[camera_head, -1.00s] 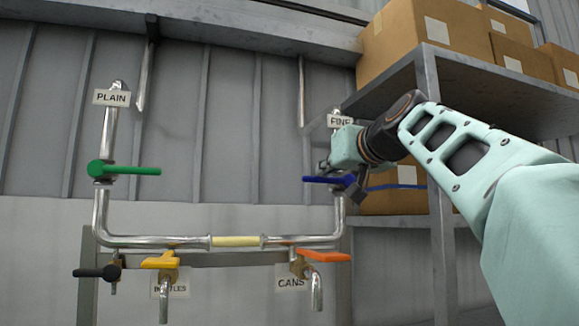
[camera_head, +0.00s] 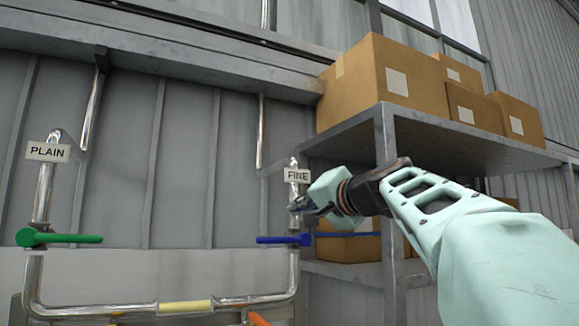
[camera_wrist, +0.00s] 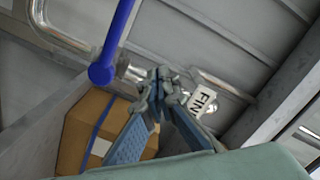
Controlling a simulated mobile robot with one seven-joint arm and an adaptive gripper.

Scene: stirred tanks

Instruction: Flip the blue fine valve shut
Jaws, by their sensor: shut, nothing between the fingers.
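The blue fine valve (camera_head: 285,240) sits on the right vertical pipe below the FINE label (camera_head: 297,175). Its handle lies level and points left in the head view. In the wrist view the blue handle (camera_wrist: 117,38) runs up from its round hub, left of my fingers. My gripper (camera_head: 296,207) is shut and empty, a little above the valve and close to the pipe. It also shows in the wrist view (camera_wrist: 160,80), its fingertips together near the pipe and the label (camera_wrist: 203,100). I see a gap between the fingertips and the blue handle.
The green plain valve (camera_head: 60,239) is on the left pipe, its handle level. A metal shelf (camera_head: 384,150) with cardboard boxes (camera_head: 405,80) stands close on the right, beside my arm. The wall between the two pipes is clear.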

